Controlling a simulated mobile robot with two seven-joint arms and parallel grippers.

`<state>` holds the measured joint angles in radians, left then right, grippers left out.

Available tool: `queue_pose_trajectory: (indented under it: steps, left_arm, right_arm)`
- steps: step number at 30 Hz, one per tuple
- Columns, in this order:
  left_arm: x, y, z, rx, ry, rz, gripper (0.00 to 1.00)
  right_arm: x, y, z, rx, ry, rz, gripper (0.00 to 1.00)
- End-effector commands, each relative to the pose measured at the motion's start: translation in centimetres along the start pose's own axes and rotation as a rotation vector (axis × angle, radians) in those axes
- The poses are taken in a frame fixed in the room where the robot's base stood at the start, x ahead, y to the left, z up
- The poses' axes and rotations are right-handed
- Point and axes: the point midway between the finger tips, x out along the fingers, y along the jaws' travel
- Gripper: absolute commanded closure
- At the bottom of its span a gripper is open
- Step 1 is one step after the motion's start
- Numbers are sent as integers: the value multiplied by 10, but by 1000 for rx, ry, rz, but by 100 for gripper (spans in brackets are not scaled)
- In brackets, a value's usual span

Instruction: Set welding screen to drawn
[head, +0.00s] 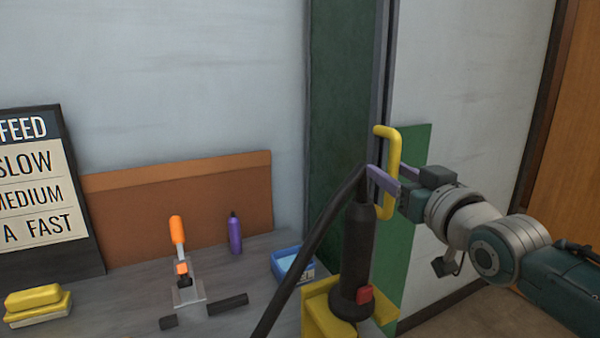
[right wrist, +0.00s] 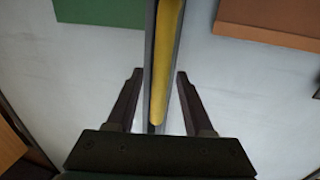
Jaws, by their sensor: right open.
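The welding screen (head: 335,90) appears to be the dark green upright panel behind the bench, with a grey edge post (head: 383,70). A yellow upright handle (head: 390,145) stands at that edge. My right gripper (head: 383,180) is at the lower half of the handle, coming from the right. In the right wrist view the yellow handle (right wrist: 165,60) runs between the two open fingers (right wrist: 159,74), with gaps on both sides. The near finger and the black torch partly hide the handle's surroundings. My left gripper is not in view.
A black torch (head: 356,250) with a cable stands in a yellow holder (head: 325,310) close to my right gripper. Floor shows at the right.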

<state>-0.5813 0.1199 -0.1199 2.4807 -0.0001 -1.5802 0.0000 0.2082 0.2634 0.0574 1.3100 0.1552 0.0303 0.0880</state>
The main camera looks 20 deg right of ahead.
Motion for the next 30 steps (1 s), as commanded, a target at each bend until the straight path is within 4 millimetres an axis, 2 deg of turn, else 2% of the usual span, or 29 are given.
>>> queue_pose_trajectory:
  steps: [8, 22, 30]
  left_arm:
    - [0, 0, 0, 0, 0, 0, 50]
    - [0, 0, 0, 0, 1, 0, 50]
    - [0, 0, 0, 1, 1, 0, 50]
  right_arm:
    - [1, 0, 0, 0, 0, 0, 48]
    - [1, 0, 0, 0, 0, 0, 100]
    - [1, 0, 0, 0, 0, 0, 100]
